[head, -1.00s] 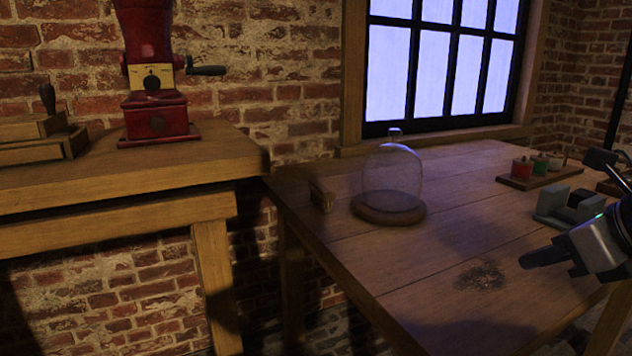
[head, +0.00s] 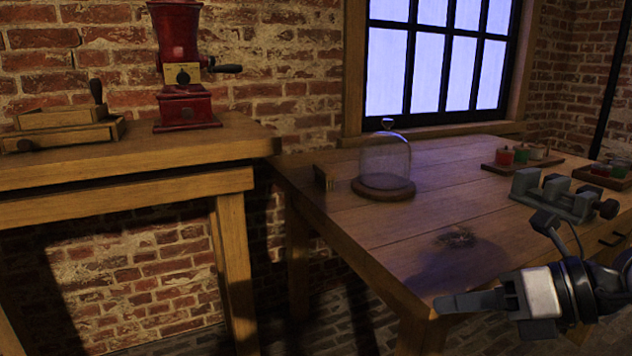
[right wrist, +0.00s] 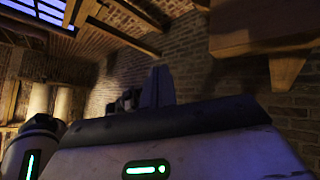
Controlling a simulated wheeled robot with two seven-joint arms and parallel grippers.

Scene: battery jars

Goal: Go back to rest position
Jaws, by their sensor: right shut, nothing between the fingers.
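My right gripper (head: 470,302) is in the lower right of the head view, its fingers pointing left. It is shut and empty, held in front of the near edge of the wooden table (head: 400,235). In the right wrist view, its fingers (right wrist: 157,88) stand up together against a brick wall. My left gripper is in neither view.
A glass dome (head: 386,160) on a round wooden base stands on the table. A grey vise-like device (head: 555,196) and trays with coloured jars (head: 520,156) are at the right. A red grinder (head: 185,75) and a wooden box (head: 65,130) stand on the left bench (head: 235,140).

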